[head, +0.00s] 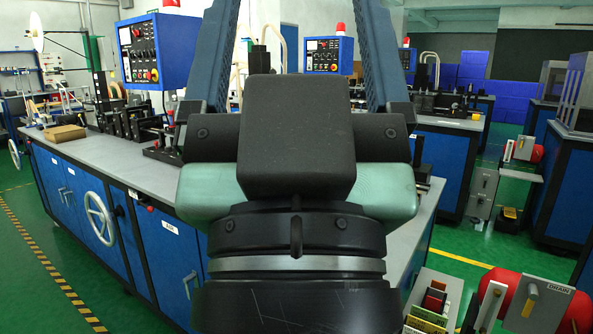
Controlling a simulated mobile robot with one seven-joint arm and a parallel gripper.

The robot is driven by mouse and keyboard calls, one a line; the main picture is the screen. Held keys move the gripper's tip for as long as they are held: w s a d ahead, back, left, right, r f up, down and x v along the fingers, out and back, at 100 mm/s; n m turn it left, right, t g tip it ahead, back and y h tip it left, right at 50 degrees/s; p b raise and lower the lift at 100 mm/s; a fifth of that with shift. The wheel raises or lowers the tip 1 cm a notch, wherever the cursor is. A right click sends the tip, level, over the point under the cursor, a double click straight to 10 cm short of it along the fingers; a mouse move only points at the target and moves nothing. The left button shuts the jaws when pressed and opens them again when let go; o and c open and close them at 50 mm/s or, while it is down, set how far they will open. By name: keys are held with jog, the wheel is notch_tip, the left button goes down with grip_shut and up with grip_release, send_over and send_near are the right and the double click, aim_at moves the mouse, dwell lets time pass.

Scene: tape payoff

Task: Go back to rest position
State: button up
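The task names no object. A large part of my own arm, dark with pale green and blue pieces, fills the middle of the head view. My gripper itself is not in view, so its opening and anything in it cannot be seen. My arm hides the middle of the workbench behind it.
A long blue bench with a grey top (110,157) runs behind my arm, with a handwheel (100,218) on its front. A blue control box (158,51) stands above it. A red-and-grey drain unit (535,300) is at lower right. Green floor (35,290) is open at lower left.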

notch_tip(320, 180, up, 23)
jog(key=p, duration=2)
jog(key=shift+f, duration=0.15)
jog(key=shift+f, duration=0.1)
